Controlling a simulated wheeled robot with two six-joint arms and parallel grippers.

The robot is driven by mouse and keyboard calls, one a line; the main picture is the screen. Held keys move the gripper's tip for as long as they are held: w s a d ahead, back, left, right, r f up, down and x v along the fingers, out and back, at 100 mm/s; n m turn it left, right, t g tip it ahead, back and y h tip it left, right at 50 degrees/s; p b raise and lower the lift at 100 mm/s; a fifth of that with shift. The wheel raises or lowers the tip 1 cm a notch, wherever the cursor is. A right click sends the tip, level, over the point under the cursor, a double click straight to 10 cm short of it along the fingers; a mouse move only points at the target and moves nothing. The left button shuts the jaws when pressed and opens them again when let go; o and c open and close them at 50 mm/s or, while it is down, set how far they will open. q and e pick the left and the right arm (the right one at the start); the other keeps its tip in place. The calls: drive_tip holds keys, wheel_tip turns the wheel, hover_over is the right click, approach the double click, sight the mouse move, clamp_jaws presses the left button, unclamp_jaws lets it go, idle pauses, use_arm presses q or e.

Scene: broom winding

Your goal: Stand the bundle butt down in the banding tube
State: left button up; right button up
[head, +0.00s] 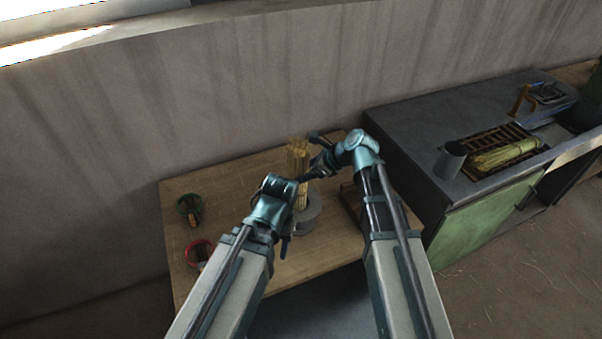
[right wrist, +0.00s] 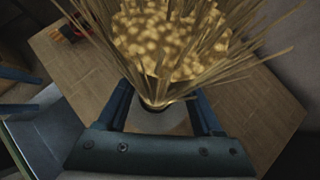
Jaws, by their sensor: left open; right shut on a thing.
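The straw bundle (head: 298,155) stands roughly upright above the wooden table. My right gripper (head: 318,168) is shut on it. In the right wrist view the bundle (right wrist: 175,45) fans out toward the camera, with my right gripper's fingers (right wrist: 163,108) on either side of its lower part. The grey banding tube (head: 309,217) stands on the table directly below the bundle. The bundle's lower end overlaps the tube's mouth; my left wrist partly covers this, so I cannot tell how deep it sits. My left gripper (head: 286,243) is open and empty beside the tube.
A dark green spool (head: 189,207) and a red-rimmed spool (head: 199,252) sit at the table's left. To the right, a dark bench (head: 410,120) holds a grey cylinder (head: 450,160) and a rack with loose straw (head: 505,153). The left middle of the table is clear.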

drive_tip(key=shift+f, duration=0.2)
drive_tip(key=o, duration=1.3)
drive_tip(key=shift+r, duration=0.1)
drive_tip(key=shift+p+v, duration=4.85)
drive_tip(key=shift+v, duration=2)
drive_tip(key=shift+w+d, duration=0.1)
